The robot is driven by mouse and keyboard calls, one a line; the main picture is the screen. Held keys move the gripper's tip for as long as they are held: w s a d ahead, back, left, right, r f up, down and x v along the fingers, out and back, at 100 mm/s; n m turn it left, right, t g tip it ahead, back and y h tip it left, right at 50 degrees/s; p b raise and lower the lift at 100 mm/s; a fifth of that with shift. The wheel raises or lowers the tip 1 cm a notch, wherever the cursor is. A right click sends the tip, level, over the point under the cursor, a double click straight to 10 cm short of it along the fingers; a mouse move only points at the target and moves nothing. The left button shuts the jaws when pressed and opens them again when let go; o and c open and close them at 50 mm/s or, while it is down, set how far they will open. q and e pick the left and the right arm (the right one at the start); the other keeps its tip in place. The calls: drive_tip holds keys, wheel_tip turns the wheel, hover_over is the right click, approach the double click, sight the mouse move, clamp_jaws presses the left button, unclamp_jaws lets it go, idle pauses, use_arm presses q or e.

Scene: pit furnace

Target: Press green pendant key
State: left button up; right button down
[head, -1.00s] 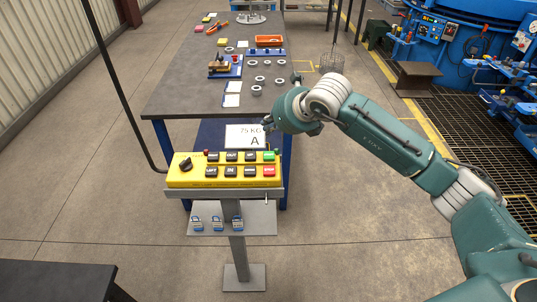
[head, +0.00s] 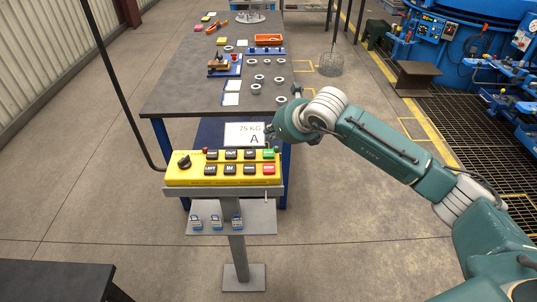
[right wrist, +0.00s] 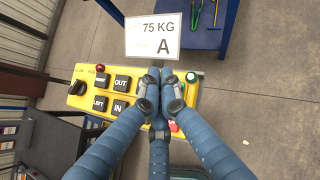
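The yellow pendant box (head: 223,182) sits on a grey stand and carries two rows of keys with a dark knob at its left. The green key (head: 268,154) is at the right end of the upper row, above the red key (head: 268,169). My right gripper (head: 270,138) is just above and behind the green key, its tips small in the head view. In the right wrist view its blue fingers (right wrist: 164,76) are drawn together with nothing seen between them, covering part of the keypad. Contact with the key cannot be told. My left gripper is out of view.
A "75 KG A" sign (head: 244,134) stands right behind the pendant. A dark workbench (head: 185,95) with rings and trays lies beyond. A shelf (head: 262,218) with several blue padlocks is below the pendant.

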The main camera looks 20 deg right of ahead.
sight(271, 154)
drive_tip(key=shift+f+b, duration=1.55)
drive_tip(key=shift+f, duration=0.65)
drive_tip(key=shift+f+b, duration=0.35)
drive_tip(key=shift+b, duration=0.3)
drive_tip(key=shift+f+b, duration=0.55)
drive_tip(key=shift+b, duration=0.1)
idle(0.4)
drive_tip(key=shift+r, duration=0.9)
drive_tip(key=shift+r+p, duration=0.1)
drive_tip(key=shift+p, duration=0.2)
drive_tip(key=shift+r+p, duration=1)
drive_tip(key=shift+r, duration=1.45)
